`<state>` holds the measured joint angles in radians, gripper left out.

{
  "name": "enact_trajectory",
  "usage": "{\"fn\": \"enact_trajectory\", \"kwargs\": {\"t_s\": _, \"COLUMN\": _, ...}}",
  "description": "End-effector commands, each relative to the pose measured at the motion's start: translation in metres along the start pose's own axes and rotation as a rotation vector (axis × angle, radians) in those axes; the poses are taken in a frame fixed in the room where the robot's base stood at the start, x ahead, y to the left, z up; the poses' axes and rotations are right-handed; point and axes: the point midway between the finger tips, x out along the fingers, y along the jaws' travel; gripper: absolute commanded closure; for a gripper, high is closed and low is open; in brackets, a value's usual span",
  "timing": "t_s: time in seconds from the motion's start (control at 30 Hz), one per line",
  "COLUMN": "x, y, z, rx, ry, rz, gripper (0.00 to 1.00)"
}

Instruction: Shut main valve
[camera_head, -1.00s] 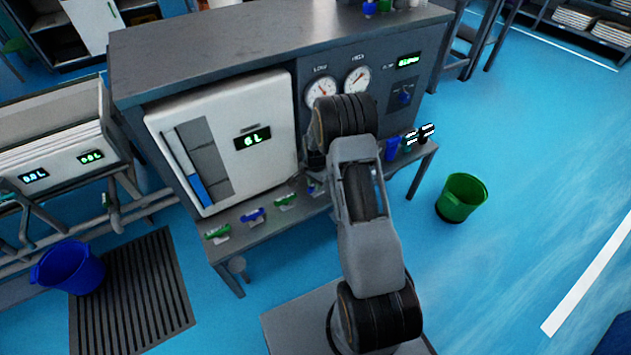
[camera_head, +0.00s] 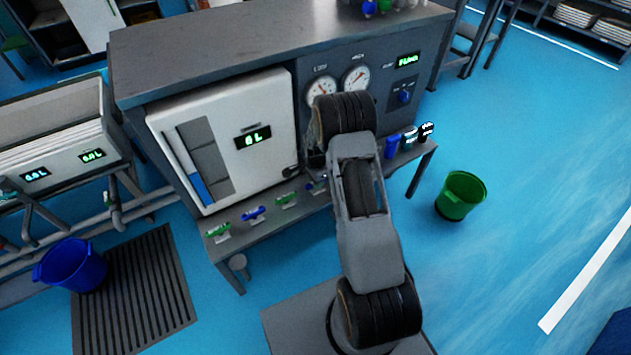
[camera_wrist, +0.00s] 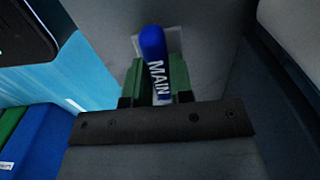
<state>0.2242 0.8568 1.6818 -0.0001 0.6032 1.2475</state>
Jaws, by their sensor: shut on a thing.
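The main valve's blue handle (camera_wrist: 153,45), with a white "MAIN" label, stands upright in the wrist view. My gripper (camera_wrist: 158,84) has its two green fingers on either side of the handle and is shut on it. In the head view my arm hides most of the gripper. A small blue bit of the valve (camera_head: 311,187) shows at the right of the row of valves, just left of my arm.
Green and blue valve handles (camera_head: 253,215) line the shelf below the white tank panel (camera_head: 240,165). A green bucket (camera_head: 461,195) is on the floor at right, a blue bucket (camera_head: 70,265) at left.

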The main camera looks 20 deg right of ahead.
Motion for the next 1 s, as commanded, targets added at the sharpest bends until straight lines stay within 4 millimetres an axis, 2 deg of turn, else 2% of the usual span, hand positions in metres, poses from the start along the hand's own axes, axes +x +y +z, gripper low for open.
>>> {"fn": "enact_trajectory", "kwargs": {"t_s": 0.2, "x": 0.000, "y": 0.000, "z": -0.001, "rx": 0.003, "ry": 0.000, "rz": 0.000, "gripper": 1.00}}
{"fn": "enact_trajectory", "kwargs": {"t_s": 0.23, "x": 0.000, "y": 0.000, "z": -0.001, "rx": 0.003, "ry": 0.000, "rz": 0.000, "gripper": 0.76}}
{"fn": "enact_trajectory", "kwargs": {"t_s": 0.47, "x": 0.000, "y": 0.000, "z": 0.000, "rx": 0.001, "ry": 0.000, "rz": 0.000, "gripper": 0.54}}
{"fn": "enact_trajectory", "kwargs": {"t_s": 0.77, "x": -0.003, "y": 0.000, "z": 0.000, "rx": -0.001, "ry": 0.000, "rz": -0.001, "gripper": 0.53}}
{"fn": "enact_trajectory", "kwargs": {"t_s": 0.87, "x": -0.014, "y": -0.001, "z": 0.000, "rx": 0.000, "ry": 0.001, "rz": -0.002, "gripper": 0.53}}
{"fn": "enact_trajectory", "kwargs": {"t_s": 1.0, "x": -0.041, "y": -0.001, "z": 0.000, "rx": 0.000, "ry": 0.001, "rz": -0.004, "gripper": 0.53}}
